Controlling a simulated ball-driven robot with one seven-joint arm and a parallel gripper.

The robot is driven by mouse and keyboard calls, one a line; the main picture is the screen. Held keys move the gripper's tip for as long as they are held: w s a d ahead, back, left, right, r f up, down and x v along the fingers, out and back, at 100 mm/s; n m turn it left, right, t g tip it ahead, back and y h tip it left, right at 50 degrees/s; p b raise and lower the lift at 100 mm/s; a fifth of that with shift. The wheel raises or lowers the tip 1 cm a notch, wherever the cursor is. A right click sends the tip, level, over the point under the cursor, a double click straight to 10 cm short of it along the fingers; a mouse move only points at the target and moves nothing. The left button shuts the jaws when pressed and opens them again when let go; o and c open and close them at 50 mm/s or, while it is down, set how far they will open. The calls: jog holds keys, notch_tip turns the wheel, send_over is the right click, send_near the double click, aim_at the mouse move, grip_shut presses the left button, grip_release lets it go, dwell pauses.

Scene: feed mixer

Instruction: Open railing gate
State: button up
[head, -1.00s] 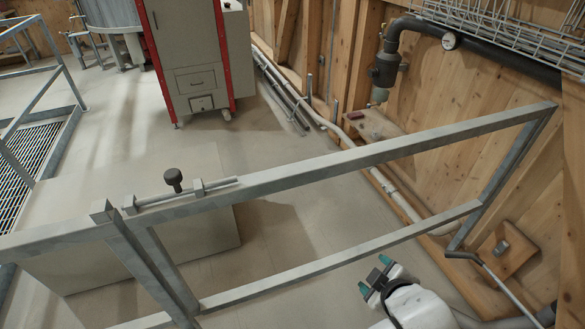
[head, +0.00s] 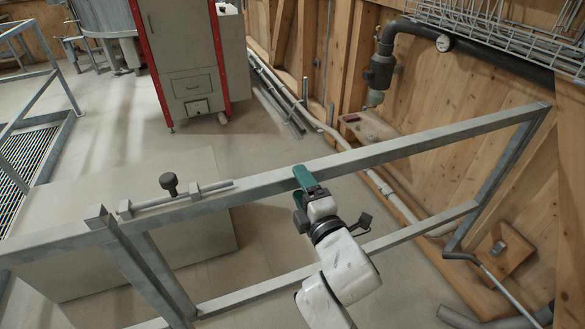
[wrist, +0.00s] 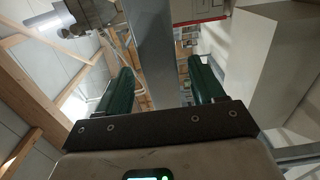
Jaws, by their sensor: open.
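The grey metal railing gate (head: 405,141) spans the head view from the post (head: 136,262) at left to the wooden wall at right. A sliding bolt (head: 186,196) with a dark knob (head: 169,183) sits on its top rail near the post. The bolt rod crosses between gate and post area. My gripper (head: 300,186) is at the top rail, right of the bolt. In the wrist view my gripper (wrist: 165,88) has its green fingers apart, with a grey metal bar (wrist: 150,50) showing between them. I cannot tell whether the fingers touch the bar.
A grey cabinet with red edges (head: 184,62) stands beyond the gate. A floor grate (head: 28,160) lies at left. Floor beyond the gate is mostly clear.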

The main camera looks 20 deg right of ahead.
jog(key=w+p, duration=0.1)
jog(key=w, duration=0.4)
jog(key=shift+w, duration=0.4)
grip_shut()
